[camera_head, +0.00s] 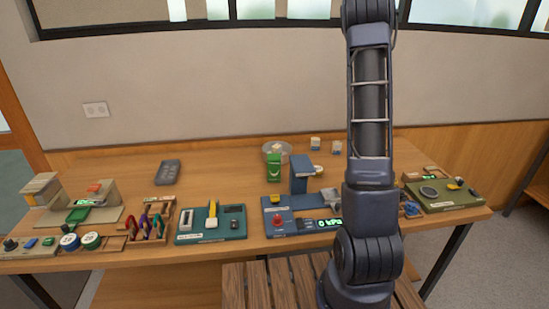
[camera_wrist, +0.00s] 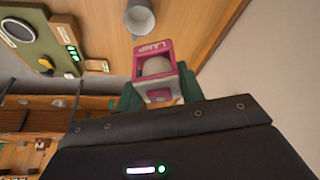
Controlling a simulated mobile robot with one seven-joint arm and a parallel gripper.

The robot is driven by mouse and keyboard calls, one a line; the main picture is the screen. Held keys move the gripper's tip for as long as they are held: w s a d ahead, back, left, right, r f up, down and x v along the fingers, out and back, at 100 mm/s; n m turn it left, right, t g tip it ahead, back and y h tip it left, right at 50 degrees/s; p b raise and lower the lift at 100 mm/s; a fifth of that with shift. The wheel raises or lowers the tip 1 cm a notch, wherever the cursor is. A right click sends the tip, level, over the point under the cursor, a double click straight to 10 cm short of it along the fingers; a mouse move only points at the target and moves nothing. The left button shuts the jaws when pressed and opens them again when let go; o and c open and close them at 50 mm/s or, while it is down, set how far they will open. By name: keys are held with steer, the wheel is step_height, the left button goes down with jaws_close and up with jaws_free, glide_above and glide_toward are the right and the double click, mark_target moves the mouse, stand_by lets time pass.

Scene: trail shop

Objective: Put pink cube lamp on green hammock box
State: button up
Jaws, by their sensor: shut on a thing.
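The pink cube lamp (camera_wrist: 157,68), a pink frame around a pale bulb with "LAMP" lettering, is in the wrist view. My gripper (camera_wrist: 160,88) is shut on it, with a dark green finger at each side. The head view shows neither the lamp nor my gripper. A small upright green box (camera_head: 273,167), which looks like the hammock box, stands toward the back of the table in the head view, in front of a round clear container. I cannot make out the green box in the wrist view.
The wooden table (camera_head: 130,170) carries a blue device (camera_head: 300,175) right of the green box, a teal panel (camera_head: 210,225), and an olive panel (camera_head: 445,193) at the right. A grey mug (camera_wrist: 138,18) shows beyond the lamp. The back left tabletop is mostly clear.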

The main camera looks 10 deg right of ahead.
steer(key=w+a+r+n, duration=0.1)
steer(key=a+r+n, duration=0.1)
steer(key=a, duration=1)
step_height(320, 180, up, 5)
steer(key=n+t+y, duration=0.2)
steer(key=n, duration=0.5)
glide_above(275, 154)
steer(key=s, duration=0.1)
steer(key=f, duration=1.9)
steer(key=shift+s+a+f, duration=0.15)
steer(key=shift+a+f, duration=0.05)
steer(key=o, duration=0.6)
steer(key=shift+f, duration=0.15)
steer(key=o, duration=0.4)
